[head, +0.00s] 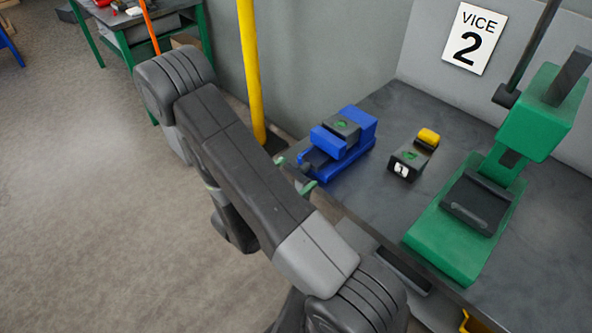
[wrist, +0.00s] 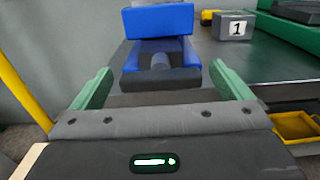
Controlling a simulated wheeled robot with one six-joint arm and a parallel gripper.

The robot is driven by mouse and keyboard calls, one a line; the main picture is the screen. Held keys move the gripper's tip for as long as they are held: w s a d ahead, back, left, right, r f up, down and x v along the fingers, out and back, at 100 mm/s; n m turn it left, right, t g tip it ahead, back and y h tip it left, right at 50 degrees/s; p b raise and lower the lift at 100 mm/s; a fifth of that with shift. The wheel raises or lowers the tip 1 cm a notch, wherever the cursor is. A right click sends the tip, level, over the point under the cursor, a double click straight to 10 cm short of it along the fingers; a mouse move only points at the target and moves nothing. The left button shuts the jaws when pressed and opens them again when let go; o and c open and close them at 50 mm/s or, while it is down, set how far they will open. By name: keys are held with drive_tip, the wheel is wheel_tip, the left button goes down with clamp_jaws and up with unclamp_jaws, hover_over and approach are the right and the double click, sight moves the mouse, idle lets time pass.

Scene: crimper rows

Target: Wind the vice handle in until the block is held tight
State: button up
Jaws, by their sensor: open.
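The blue vice (head: 352,150) stands near the left edge of the grey bench; the wrist view shows its blue front jaw (wrist: 158,20). A dark block (head: 343,128) with a green mark sits at the vice jaws; how tightly it is held cannot be told. A dark round stub (wrist: 160,62), seemingly the end of the vice screw or handle, points toward me above a dark crosspiece (wrist: 160,80). My gripper (head: 295,174) is open, its green fingers spread on either side of the stub in the wrist view (wrist: 161,70). No finger visibly touches it.
A dark block labelled 1 (head: 400,170) with a yellow piece stands right of the vice. A green press (head: 450,235) stands further right. A yellow post (head: 251,70) rises left of the bench (head: 385,105). A VICE 2 sign (head: 474,40) hangs behind.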

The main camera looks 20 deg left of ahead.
drive_tip(key=shift+w+d, duration=0.25)
drive_tip(key=shift+w, duration=0.35)
drive_tip(key=c, duration=1)
drive_tip(key=shift+f+m+b, duration=0.15)
drive_tip(key=shift+m+b, duration=0.15)
drive_tip(key=shift+b, duration=0.25)
